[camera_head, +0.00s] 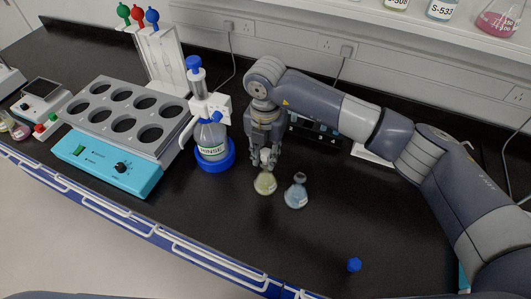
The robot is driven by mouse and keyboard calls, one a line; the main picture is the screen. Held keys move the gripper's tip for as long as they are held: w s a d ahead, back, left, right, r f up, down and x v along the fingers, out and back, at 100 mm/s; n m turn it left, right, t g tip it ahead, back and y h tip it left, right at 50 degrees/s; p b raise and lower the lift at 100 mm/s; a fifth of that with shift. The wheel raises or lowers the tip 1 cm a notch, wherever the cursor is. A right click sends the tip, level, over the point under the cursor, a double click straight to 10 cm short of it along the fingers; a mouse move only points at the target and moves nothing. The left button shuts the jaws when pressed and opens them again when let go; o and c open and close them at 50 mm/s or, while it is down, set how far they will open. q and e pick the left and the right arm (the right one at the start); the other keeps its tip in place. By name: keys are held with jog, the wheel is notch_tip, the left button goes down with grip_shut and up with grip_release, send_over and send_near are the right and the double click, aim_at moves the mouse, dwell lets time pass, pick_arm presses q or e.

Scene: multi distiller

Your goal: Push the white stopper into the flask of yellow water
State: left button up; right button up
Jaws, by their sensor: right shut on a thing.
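The flask of yellow water (264,184) stands upright on the black bench near the middle of the view. The white stopper (265,155) shows between the fingers of my right gripper (265,161), directly above the flask's neck. My right gripper points down and is shut on the stopper. The fingers partly hide the stopper and the top of the flask's neck, so I cannot tell whether the stopper touches the neck. My left gripper is not in view.
A flask of blue liquid (296,197) stands just right of the yellow one. A rinse bottle (211,140) in a blue ring stands to the left, beside a heating block (120,130). A blue cap (354,265) lies near the front.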

jog(key=shift+f+b, duration=0.6)
jog(key=shift+f, duration=0.2)
jog(key=o, duration=0.8)
jog(key=shift+c, duration=0.2)
notch_tip(320, 180, up, 12)
dwell(0.3)
